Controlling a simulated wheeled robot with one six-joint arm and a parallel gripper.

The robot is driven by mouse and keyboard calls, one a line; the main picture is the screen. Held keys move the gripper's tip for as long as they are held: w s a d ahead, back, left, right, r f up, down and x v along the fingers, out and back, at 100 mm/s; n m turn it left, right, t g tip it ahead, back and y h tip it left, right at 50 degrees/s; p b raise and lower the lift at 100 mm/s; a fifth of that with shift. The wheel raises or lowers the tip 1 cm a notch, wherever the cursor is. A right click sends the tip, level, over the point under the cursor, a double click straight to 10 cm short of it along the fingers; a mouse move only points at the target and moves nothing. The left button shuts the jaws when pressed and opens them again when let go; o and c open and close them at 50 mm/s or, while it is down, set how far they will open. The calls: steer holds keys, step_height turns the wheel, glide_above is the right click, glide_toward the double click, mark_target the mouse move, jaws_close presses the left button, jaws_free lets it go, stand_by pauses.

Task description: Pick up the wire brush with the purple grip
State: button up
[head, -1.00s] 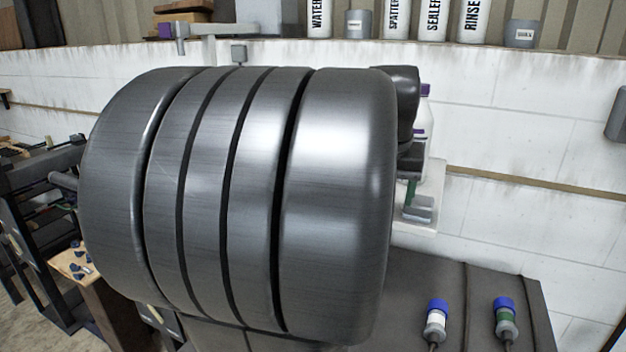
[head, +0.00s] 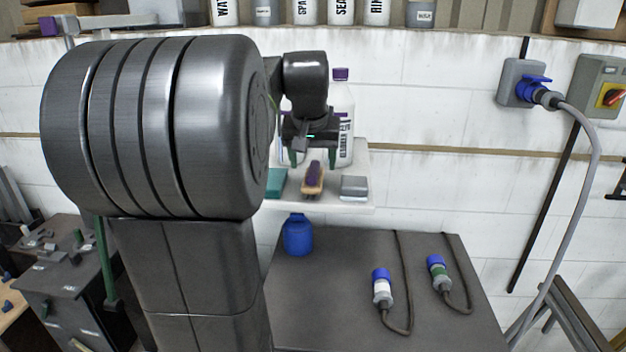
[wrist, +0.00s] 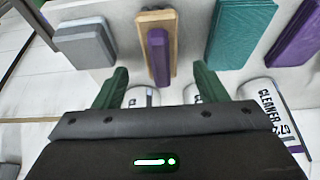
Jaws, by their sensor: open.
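The wire brush with the purple grip (head: 314,176) lies on a white shelf (head: 345,204), its wooden body under the grip. The brush also shows in the wrist view (wrist: 158,58), upper middle, with its purple grip along a tan wooden block. My gripper (head: 312,156) is open and empty, above and behind the brush in the head view. In the wrist view the two green fingers (wrist: 158,86) stand wide apart, with the brush's near end between their lines. I see no contact. My arm hides the shelf's left part in the head view.
A grey block (head: 354,187) and a teal block (head: 277,182) flank the brush. A purple block (wrist: 294,40) lies beyond the teal one in the wrist view. Cleaner bottles (head: 342,112) stand behind the gripper. A blue container (head: 298,236) and two cabled connectors (head: 382,288) are below.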

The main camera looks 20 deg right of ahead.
mark_target(313, 169)
steer(key=p+x, duration=0.1)
steer(key=x, duration=0.4)
steer(key=shift+f, duration=0.1)
steer(key=shift+c, duration=0.4)
steer(key=c, duration=1.1)
